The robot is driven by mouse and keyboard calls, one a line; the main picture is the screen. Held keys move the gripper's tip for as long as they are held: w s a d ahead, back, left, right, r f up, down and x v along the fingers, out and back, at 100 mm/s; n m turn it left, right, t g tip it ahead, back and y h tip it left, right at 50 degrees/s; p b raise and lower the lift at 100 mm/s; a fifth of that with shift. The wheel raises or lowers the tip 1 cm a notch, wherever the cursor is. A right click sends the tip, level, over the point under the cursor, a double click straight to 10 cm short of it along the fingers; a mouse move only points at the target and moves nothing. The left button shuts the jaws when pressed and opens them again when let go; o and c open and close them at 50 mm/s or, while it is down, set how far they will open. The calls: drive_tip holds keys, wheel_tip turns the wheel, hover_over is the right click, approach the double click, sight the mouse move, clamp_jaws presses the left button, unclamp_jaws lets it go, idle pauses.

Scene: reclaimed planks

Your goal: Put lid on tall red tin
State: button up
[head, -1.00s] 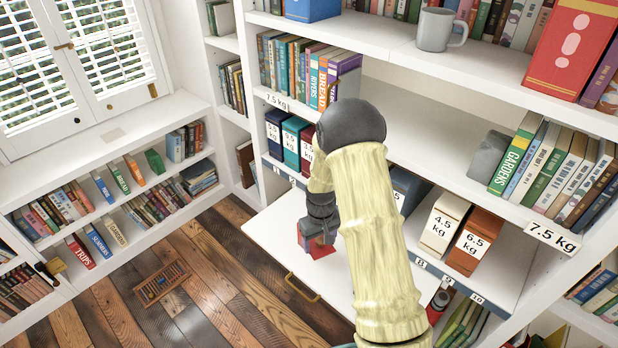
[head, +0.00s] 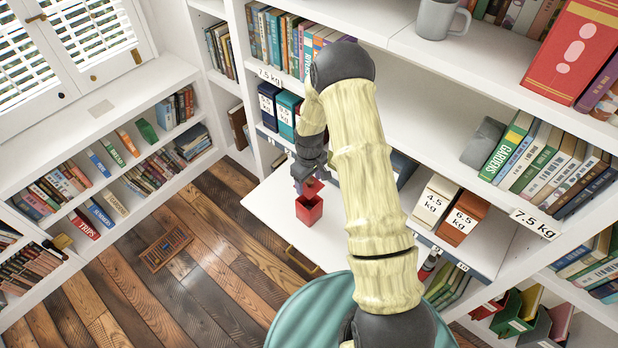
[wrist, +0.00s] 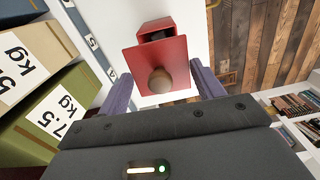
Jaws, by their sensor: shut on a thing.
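The red tin (head: 309,212) stands open-topped on the white pull-out board (head: 270,205). It also shows in the wrist view (wrist: 150,26), where its dark opening is partly hidden by the lid. The lid is a flat red square with a round brown knob; it shows in the wrist view (wrist: 140,62) and as a small red patch in the head view (head: 313,187). My gripper (head: 307,180) is shut on the lid, with its purple fingers on either side of it in the wrist view (wrist: 160,78). The lid is held above the tin, apart from it as far as I can see.
Labelled boxes stand along the back of the board: blue (head: 268,105) and teal (head: 287,114) at left, white (head: 434,198) and orange-brown (head: 463,218) at right. A shelf (head: 400,110) overhangs them. A teal round seat (head: 312,312) is at the front. My arm hides the middle.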

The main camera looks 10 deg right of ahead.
drive_tip(key=shift+f+b, duration=2.1)
drive_tip(key=shift+f, duration=1.1)
drive_tip(key=shift+r, duration=0.1)
drive_tip(key=shift+d, duration=0.1)
drive_tip(key=shift+w+f, duration=0.1)
drive_tip(key=shift+f, duration=0.1)
drive_tip(key=shift+s, duration=0.25)
